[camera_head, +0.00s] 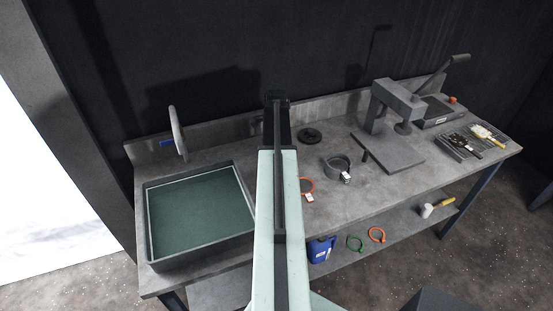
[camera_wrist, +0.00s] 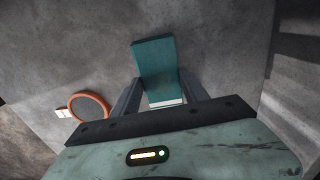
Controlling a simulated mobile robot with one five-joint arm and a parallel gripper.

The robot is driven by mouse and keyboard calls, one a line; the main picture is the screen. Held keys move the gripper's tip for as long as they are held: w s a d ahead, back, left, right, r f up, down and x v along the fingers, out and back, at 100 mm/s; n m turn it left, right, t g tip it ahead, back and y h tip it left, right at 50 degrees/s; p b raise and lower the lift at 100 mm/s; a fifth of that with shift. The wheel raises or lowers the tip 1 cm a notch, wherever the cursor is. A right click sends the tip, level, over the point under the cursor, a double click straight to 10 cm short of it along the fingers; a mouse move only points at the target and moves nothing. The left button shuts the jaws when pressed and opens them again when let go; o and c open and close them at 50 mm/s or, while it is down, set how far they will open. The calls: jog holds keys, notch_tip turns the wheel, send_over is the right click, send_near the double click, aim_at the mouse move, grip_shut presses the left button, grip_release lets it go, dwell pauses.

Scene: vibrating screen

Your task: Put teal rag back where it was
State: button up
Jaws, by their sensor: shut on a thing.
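The teal rag (camera_wrist: 153,62) shows in the wrist view as a folded teal block with a pale end near the jaws. My gripper (camera_wrist: 160,92) is shut on it, one dark finger on each side. Grey worktop shows behind the rag; I cannot tell whether the rag touches it. In the head view my arm reaches over the workbench (camera_head: 216,147) toward the back wall. It hides the rag and the fingertips there.
An orange ring (camera_wrist: 107,98) with a white tag lies beside the gripper. A green-bottomed tray (camera_head: 150,240) stands at left. A dark disc (camera_head: 310,135), a round grey pot (camera_head: 335,168) and a press (camera_head: 400,100) stand at right. Brushes (camera_head: 488,134) lie at far right.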

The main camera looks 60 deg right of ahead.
jog(key=shift+f, duration=0.4)
jog(key=o, duration=1.3)
notch_tip(320, 180, up, 12)
jog(key=p, duration=1.2)
jog(key=shift+r+p, duration=0.2)
jog(key=shift+p, duration=0.1)
